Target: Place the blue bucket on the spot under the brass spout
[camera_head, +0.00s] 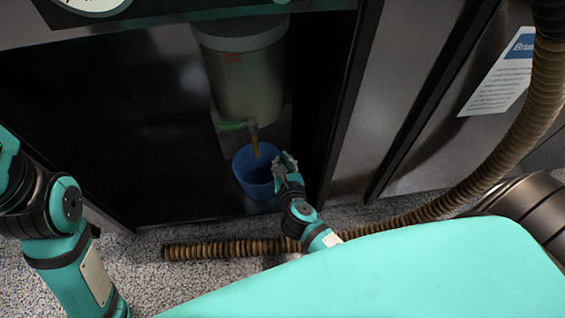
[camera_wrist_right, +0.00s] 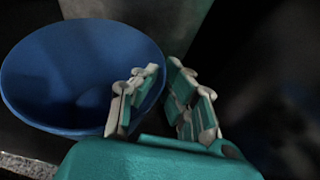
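The blue bucket (camera_head: 246,180) stands inside the dark cabinet opening, with its open top facing up. The brass spout (camera_head: 254,138) hangs from the pale tank, and its lower end shows just over the bucket's opening. My right gripper (camera_head: 285,163) is at the bucket's right rim. In the right wrist view the bucket (camera_wrist_right: 60,80) fills the left side, and the fingers of my right gripper (camera_wrist_right: 165,80) close in on its rim, one inside and one outside. The floor under the bucket is hidden. My left arm shows at the left edge, but its gripper is out of view.
The pale tank (camera_head: 245,80) hangs above the bucket, with a green handle (camera_head: 232,126) beside the spout. A dark cabinet post (camera_head: 350,100) stands right of my right arm. A brown ribbed hose (camera_head: 225,249) lies across the speckled floor in front.

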